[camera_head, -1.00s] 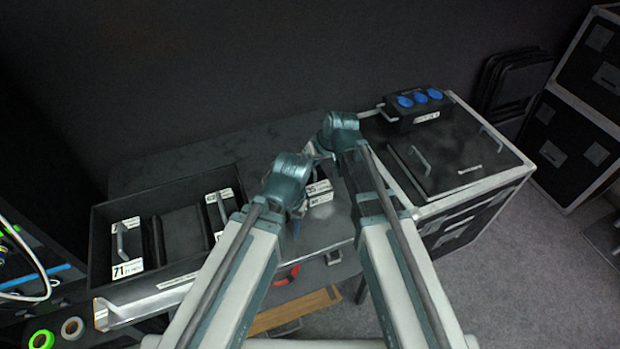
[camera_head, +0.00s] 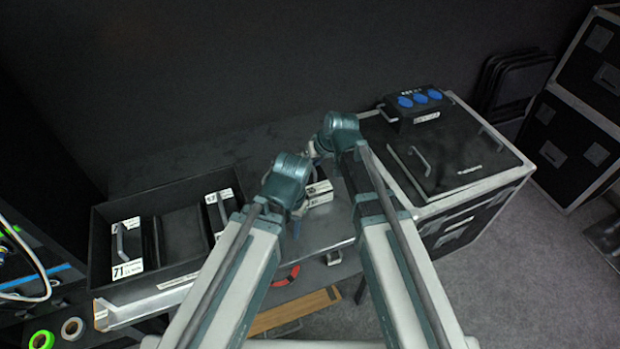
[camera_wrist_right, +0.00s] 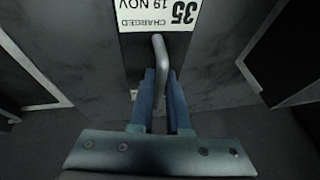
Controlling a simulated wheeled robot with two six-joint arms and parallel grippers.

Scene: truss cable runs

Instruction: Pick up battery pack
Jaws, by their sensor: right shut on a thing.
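In the right wrist view a dark battery pack (camera_wrist_right: 139,62) has a white label reading 35, CHARGED, 19 NOV, and a grey bar handle (camera_wrist_right: 160,52). The blue fingers of my right gripper (camera_wrist_right: 160,76) are shut on that handle. In the head view white-labelled packs (camera_head: 319,193) show between my two wrists, partly hidden by them. My right gripper is hidden behind its wrist there.
A black tray (camera_head: 96,245) at left holds packs labelled 71 (camera_head: 127,245) and, apparently, 57 (camera_head: 220,208), with an empty-looking slot between them. A flight case (camera_head: 470,165) at right carries a black box with blue sockets (camera_head: 419,106). A red ring (camera_head: 287,277) hangs at the table front.

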